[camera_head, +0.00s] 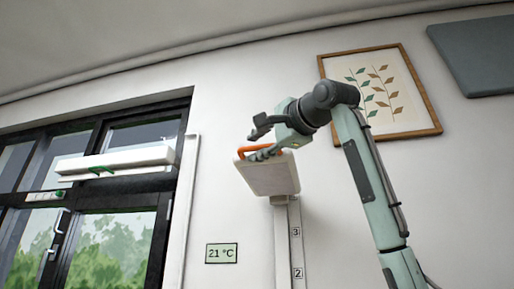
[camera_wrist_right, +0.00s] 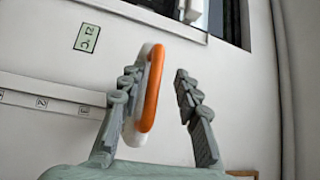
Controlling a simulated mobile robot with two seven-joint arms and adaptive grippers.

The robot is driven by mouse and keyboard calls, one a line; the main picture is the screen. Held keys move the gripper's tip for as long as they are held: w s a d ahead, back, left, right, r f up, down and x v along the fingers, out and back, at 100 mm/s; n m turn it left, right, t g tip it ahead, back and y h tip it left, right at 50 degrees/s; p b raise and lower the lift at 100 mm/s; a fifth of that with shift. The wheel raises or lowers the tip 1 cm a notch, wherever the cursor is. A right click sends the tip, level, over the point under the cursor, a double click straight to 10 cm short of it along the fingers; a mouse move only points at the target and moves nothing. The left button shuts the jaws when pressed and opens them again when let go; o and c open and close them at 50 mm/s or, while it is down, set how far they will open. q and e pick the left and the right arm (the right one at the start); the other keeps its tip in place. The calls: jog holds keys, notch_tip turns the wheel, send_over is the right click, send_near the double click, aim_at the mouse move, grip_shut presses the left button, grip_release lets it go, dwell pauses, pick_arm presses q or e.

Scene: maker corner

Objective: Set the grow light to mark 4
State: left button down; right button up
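The grow light (camera_head: 268,176) is a white panel with an orange handle (camera_head: 258,149) on its upper left edge. It sits on a vertical rail (camera_head: 283,245) on the wall, above the visible marks 3 (camera_head: 296,232) and 2 (camera_head: 298,273). No mark 4 shows. My right gripper (camera_head: 262,139) is open at the handle, one finger above it and one close against it. In the right wrist view the orange handle (camera_wrist_right: 153,88) stands between the spread fingers (camera_wrist_right: 156,98), near the left one and apart from the right one. My left gripper is out of view.
A framed leaf picture (camera_head: 424,119) hangs behind my right arm, with a grey panel (camera_head: 480,52) at the upper right. A dark-framed window (camera_head: 168,185) with a white bar unit (camera_head: 125,160) is at left. A 21 °C display (camera_head: 221,253) is on the wall.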

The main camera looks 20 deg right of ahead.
jog(key=shift+f, duration=0.1)
jog(key=v, duration=1.2)
dwell(0.4)
